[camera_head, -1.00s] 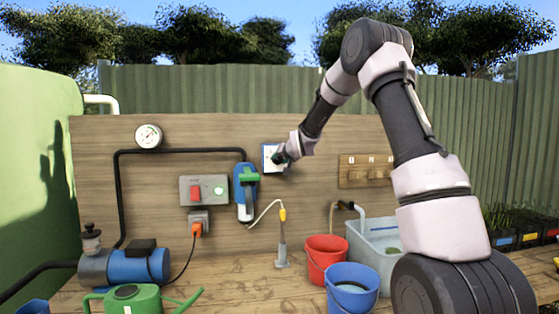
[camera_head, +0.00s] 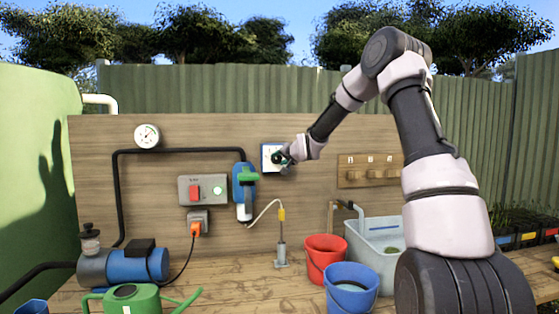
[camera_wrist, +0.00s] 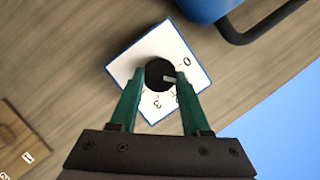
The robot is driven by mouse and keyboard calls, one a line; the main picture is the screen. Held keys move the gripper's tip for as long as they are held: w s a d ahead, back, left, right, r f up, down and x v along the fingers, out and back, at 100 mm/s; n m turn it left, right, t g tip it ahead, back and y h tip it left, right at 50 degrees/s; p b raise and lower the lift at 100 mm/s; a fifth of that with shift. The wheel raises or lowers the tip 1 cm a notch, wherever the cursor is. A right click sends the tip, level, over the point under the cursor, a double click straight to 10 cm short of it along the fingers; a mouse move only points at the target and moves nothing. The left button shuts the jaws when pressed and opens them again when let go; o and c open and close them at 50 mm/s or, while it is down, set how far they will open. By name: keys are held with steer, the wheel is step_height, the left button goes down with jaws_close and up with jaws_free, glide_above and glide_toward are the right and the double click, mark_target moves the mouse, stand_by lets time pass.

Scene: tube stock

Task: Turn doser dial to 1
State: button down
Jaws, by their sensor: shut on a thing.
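The doser dial is a black round knob (camera_wrist: 158,70) on a white square plate with a blue edge (camera_wrist: 132,68). The plate also shows on the wooden board in the head view (camera_head: 267,150). My gripper (camera_wrist: 160,74) is shut on the knob, with one green finger on each side; in the head view it (camera_head: 281,158) covers much of the dial. The knob's pale pointer aims right and slightly down in the wrist view, toward the right finger. The marks 0 and 3 show; the finger hides the plate where the pointer aims, so the exact number is unclear.
A blue doser body with a green handle (camera_head: 245,185) is left of the dial. A board with several wooden hooks or blocks (camera_head: 346,176) is to the right. Red (camera_head: 325,258) and blue (camera_head: 350,287) buckets stand on the bench below.

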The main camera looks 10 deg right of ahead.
steer(key=shift+c, duration=1.8)
jaws_free()
steer(key=shift+w, duration=0.15)
steer(key=v, duration=1.1)
